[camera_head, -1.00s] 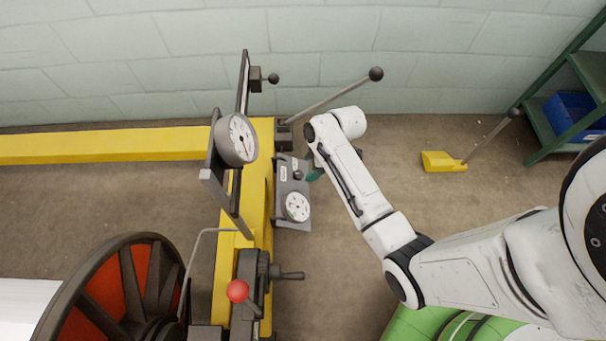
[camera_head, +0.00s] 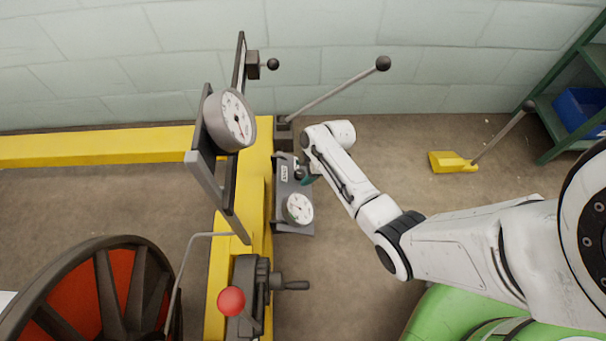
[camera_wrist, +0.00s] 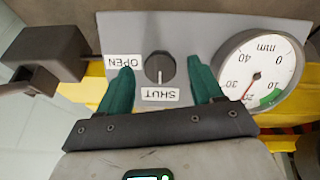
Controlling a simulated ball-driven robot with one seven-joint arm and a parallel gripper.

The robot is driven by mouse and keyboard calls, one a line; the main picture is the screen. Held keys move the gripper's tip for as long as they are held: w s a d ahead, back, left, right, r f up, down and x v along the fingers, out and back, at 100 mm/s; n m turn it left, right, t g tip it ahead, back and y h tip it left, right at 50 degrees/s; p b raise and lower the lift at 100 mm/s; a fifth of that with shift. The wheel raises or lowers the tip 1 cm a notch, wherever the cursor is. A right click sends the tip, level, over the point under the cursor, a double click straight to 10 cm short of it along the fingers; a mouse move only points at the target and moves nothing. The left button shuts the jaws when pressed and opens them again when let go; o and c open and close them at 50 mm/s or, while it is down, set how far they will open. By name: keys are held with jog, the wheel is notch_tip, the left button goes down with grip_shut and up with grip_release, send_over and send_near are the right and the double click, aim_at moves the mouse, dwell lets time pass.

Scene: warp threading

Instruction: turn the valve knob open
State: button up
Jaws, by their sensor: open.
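The valve knob (camera_wrist: 160,67) is a small dark round knob on a grey panel (camera_wrist: 190,25). Its pale pointer line lies toward the SHUT label (camera_wrist: 160,94); the OPEN label (camera_wrist: 124,61) is to its left in the wrist view. My gripper (camera_wrist: 161,77) is open, with one green finger on each side of the knob. In the head view the knob (camera_head: 299,174) is a small dark spot on the panel, beside my gripper, which is mostly hidden by my arm.
A white dial gauge (camera_wrist: 262,70) is on the panel right beside one finger. A dark block (camera_wrist: 50,52) stands at the left in the wrist view. In the head view, a ball-ended lever (camera_head: 340,90) rises behind my wrist, and a red-ball lever (camera_head: 231,301) stands nearer.

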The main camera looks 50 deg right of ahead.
jog(key=shift+w+a+f, duration=0.1)
jog(key=shift+w+f, duration=0.1)
jog(key=shift+f, duration=0.45)
jog(key=shift+c, duration=0.4)
jog(key=c, duration=1)
